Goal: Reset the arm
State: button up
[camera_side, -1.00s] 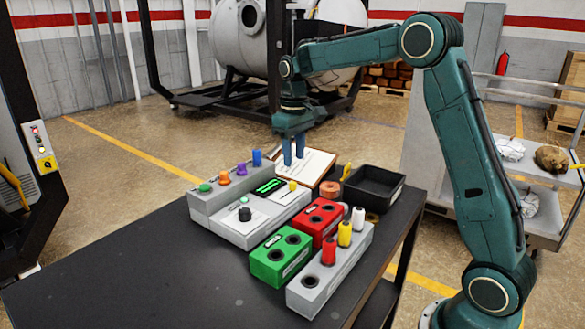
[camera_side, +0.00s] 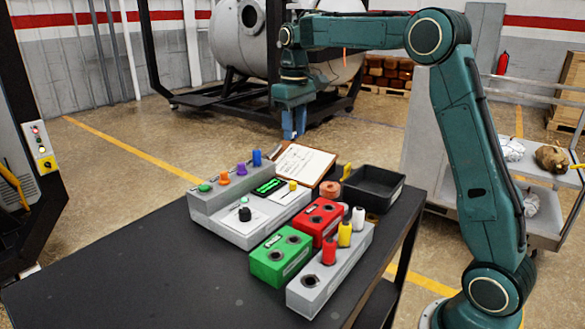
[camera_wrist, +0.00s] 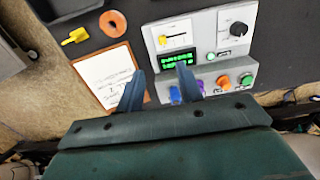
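My gripper (camera_side: 294,135) hangs pointing down, raised above the far edge of the black table (camera_side: 130,270), near the clipboard (camera_side: 303,164). In the wrist view, the two blue fingers of my gripper (camera_wrist: 160,70) stand apart with nothing between them. Beneath them in that view are the clipboard (camera_wrist: 110,75) on the left and the grey control panel (camera_wrist: 208,35) on the right. The fingers touch nothing that I can see.
The grey panel (camera_side: 240,232) carries several coloured buttons and a green display. A green block (camera_side: 281,257), a red block (camera_side: 320,222) and a grey holder (camera_side: 310,295) with coloured pegs stand nearer. A black tray (camera_side: 373,188) sits at the right. The front-left tabletop is clear.

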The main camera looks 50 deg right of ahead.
jog(key=s+a+r+t, duration=0.1)
jog(key=s+a+r, duration=0.1)
jog(key=s+a, duration=0.35)
jog(key=s+a+r+t, duration=0.2)
jog(key=s+a, duration=0.1)
jog(key=s, duration=0.6)
jog(key=s+a+f+t, duration=0.1)
jog(key=s+a+f, duration=0.1)
jog(key=s, duration=0.5)
jog(key=s+a+f+t, duration=0.1)
jog(key=s+f, duration=0.3)
jog(key=s, duration=0.4)
jog(key=shift+a+f+t, duration=0.3)
jog(key=shift+a, duration=0.15)
jog(key=shift+w, duration=0.1)
